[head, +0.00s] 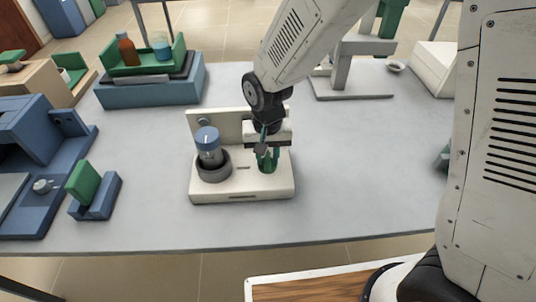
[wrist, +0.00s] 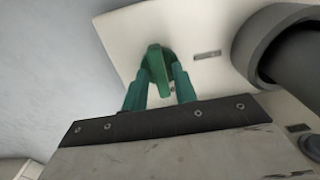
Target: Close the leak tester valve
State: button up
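The leak tester (head: 243,188) is a cream-white unit with a low base and an upright back panel, standing on the grey table. A blue-capped jar (head: 208,146) sits in its dark round holder at the left. Its green valve handle (head: 267,161) is at the right of the base, partly hidden by my gripper (head: 264,148). In the wrist view the green valve handle (wrist: 158,56) lies between the teal fingertips of my gripper (wrist: 161,75). The fingers flank the handle closely. I cannot tell whether they press on it.
A blue box with a green rack and bottles (head: 150,72) stands at the back left. Blue equipment (head: 35,165) and a small blue stand with a green block (head: 95,195) are at the left. The table front and right of the tester are clear.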

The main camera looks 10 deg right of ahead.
grip_shut()
jog(key=shift+n, duration=0.3)
jog(key=n, duration=1.7)
jog(key=shift+n, duration=0.3)
dwell(0.3)
